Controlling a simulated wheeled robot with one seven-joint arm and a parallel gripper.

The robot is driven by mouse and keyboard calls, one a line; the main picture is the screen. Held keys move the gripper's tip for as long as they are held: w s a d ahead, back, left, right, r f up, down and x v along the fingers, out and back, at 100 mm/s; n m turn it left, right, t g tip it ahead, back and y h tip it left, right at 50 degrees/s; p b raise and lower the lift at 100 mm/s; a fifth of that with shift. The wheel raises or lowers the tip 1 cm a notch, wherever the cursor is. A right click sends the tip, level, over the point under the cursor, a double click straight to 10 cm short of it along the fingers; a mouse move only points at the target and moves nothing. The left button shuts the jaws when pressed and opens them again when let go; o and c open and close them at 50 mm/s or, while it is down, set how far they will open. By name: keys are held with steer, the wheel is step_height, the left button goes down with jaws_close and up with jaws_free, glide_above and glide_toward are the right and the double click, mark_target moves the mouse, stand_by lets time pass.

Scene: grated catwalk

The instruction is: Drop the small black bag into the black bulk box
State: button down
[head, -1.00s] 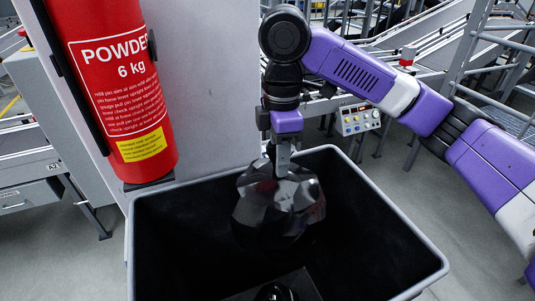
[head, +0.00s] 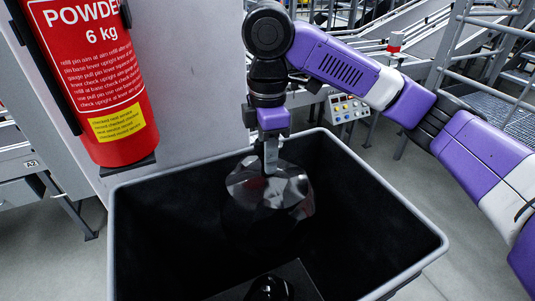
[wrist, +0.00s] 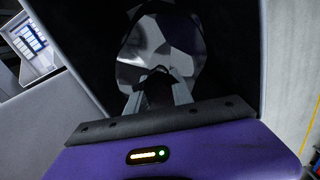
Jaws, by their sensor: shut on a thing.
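The black bulk box (head: 402,268) stands open in front of me, with a grey rim and a dark inside. The small black bag (head: 285,192) is faceted and shiny, and hangs below my gripper (head: 270,165) at the box's mouth, toward the far side. My gripper is shut on the top of the bag. In the wrist view the bag (wrist: 160,45) shows beyond my gripper (wrist: 158,90), with the dark box inside behind it. The bag's lower part fades into the dark, so its height above the box floor is hard to tell.
A red fire extinguisher (head: 95,80) hangs on a grey pillar (head: 190,80) at the box's left back. A control panel (head: 347,107) and conveyors stand behind. Railings (head: 480,60) are at the right. Bare floor shows right of the box.

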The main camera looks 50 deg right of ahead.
steer(key=c, duration=1)
jaws_free()
steer(key=shift+c, duration=0.2)
steer(key=shift+r, duration=0.1)
step_height(320, 180, up, 8)
steer(key=shift+f, duration=0.15)
